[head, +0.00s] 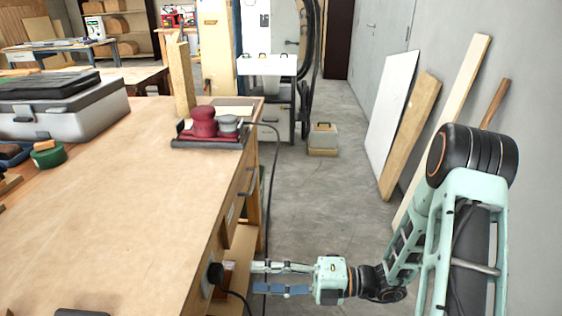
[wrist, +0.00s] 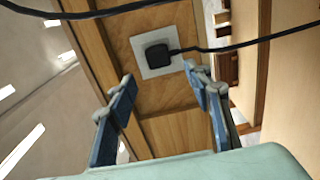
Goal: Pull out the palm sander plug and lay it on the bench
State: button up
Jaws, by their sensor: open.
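The black plug (head: 215,272) sits in a pale socket plate (wrist: 182,66) on the bench's side. The plug also shows in the wrist view (wrist: 157,56), with its cord running off to the right. The red palm sander (head: 205,122) stands on the bench top (head: 130,190) near its far right corner, and a black cord (head: 272,190) hangs from there down past the bench's side. My gripper (head: 256,277) is open and empty, pointing at the socket. In the wrist view the plug shows beyond and between the spread fingers (wrist: 160,82), apparently not touched.
The bench top's middle is clear. Boards (head: 410,130) lean on the right wall. A second stretch of black cable (wrist: 85,14) crosses the wrist view's top left.

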aim_at(223, 274)
jog(key=shift+w+r, duration=0.1)
jog(key=shift+a, duration=0.1)
jog(key=a, duration=0.6)
jog(key=shift+w+a+r+b, duration=0.1)
jog(key=shift+w+a+b, duration=0.1)
jog(key=shift+a+b, duration=0.2)
jog(key=shift+w+a, duration=0.1)
jog(key=shift+a, duration=0.95)
jog(key=shift+p, duration=1.1)
grip_shut()
jog(key=shift+d, duration=0.15)
